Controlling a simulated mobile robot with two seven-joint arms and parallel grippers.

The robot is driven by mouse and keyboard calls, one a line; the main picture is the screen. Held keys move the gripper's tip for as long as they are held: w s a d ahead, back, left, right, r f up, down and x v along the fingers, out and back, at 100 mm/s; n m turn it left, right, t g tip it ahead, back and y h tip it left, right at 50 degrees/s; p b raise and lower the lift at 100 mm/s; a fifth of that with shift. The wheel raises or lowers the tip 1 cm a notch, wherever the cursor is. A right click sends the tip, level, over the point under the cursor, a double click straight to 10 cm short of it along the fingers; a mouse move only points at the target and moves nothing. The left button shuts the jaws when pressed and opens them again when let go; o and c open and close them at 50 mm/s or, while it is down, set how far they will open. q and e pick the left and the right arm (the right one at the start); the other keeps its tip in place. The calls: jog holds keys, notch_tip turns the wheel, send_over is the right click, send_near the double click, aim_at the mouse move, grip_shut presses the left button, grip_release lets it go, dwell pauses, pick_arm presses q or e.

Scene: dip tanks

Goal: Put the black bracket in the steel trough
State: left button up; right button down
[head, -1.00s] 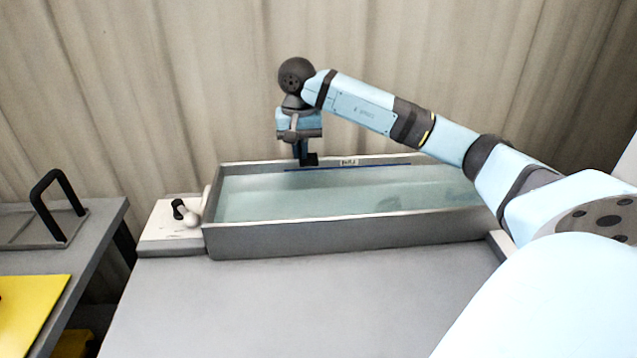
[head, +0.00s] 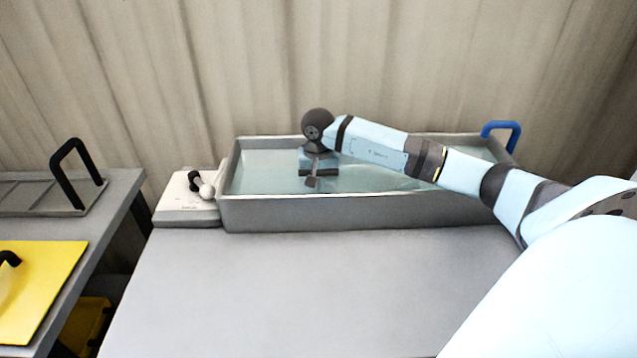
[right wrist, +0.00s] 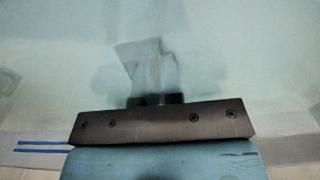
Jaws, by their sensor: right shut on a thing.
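The steel trough (head: 360,214) is a long grey tank of clear, pale green liquid at the back of the grey table. My right gripper (head: 312,181) is low inside it, left of its middle, with the fingers in or at the liquid. It is shut on the black bracket, which looks grey and blurred through the liquid in the right wrist view (right wrist: 148,65), just beyond the fingertips. I cannot tell whether the bracket touches the trough floor. In the head view the bracket is hard to tell from the fingers. My left gripper is not in view.
A white box with a lever (head: 188,209) stands against the trough's left end. A blue handle (head: 502,128) rises at its back right corner. A side table at the left holds a yellow board (head: 45,290) and a black-handled tray (head: 75,205). The front tabletop is clear.

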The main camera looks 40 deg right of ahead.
jog(key=c, duration=1.3)
grip_release()
jog(key=shift+o, duration=0.2)
notch_tip(320, 180, up, 12)
jog(key=p, duration=0.1)
jog(key=shift+r, duration=0.15)
